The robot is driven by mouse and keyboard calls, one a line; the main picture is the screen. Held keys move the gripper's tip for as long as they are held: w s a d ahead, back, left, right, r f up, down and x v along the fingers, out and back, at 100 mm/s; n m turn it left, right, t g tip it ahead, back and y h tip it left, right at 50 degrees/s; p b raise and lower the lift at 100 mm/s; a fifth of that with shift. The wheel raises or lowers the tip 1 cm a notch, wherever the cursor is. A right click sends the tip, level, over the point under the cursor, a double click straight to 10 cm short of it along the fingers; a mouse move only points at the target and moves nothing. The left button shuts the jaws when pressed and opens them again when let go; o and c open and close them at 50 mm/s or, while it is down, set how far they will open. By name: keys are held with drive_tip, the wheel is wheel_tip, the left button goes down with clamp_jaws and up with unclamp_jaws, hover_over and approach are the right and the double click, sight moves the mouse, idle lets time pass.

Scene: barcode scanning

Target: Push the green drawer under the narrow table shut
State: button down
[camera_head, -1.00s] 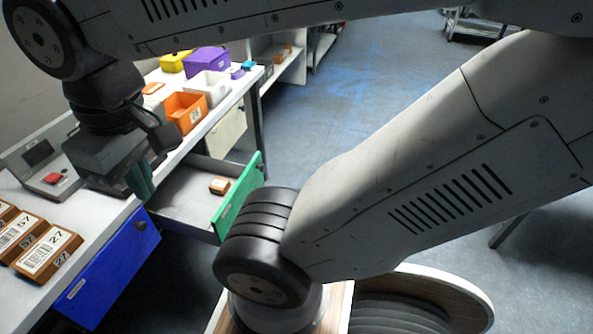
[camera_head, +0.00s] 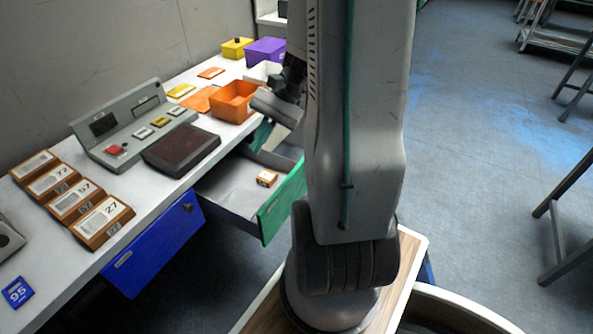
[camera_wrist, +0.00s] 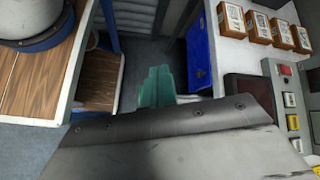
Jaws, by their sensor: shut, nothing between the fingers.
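The green drawer (camera_head: 281,207) is pulled out from under the narrow table (camera_head: 165,207), its green front standing clear of the table edge. A small brown labelled block (camera_head: 267,178) lies in its grey tray. My arm hides the right end of the drawer. My gripper (camera_head: 262,134) is above the inner part of the drawer, by the table edge beside the orange bin, apart from the green front. Its teal fingers are shut and empty; they also show in the wrist view (camera_wrist: 157,86). I cannot make out the green drawer in the wrist view.
The blue drawer (camera_head: 155,243) hangs left of the green one. On the table are a scanner console (camera_head: 128,128), a dark pad (camera_head: 181,150), several brown labelled boxes (camera_head: 101,221), the orange bin (camera_head: 234,101) and a purple box (camera_head: 266,51).

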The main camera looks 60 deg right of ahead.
drive_tip(key=s+d+f+m+t+y, duration=0.1)
drive_tip(key=s+d+f+m+t, duration=0.1)
drive_tip(key=d+f+m+t, duration=0.65)
drive_tip(key=s+d+f+m+t+h, duration=0.45)
drive_tip(key=s+d+f+m, duration=0.2)
drive_tip(key=f, duration=0.25)
drive_tip(key=s+d+f+m+t+h, duration=0.4)
drive_tip(key=s+d+f+m+h, duration=0.15)
drive_tip(key=s+f+m, duration=0.35)
drive_tip(key=w+f+n, duration=0.1)
drive_tip(key=w+n, duration=0.1)
drive_tip(key=w, duration=1.2)
drive_tip(key=shift+w+a+f, duration=0.15)
drive_tip(key=shift+w+a, duration=0.25)
drive_tip(key=shift+a, duration=0.05)
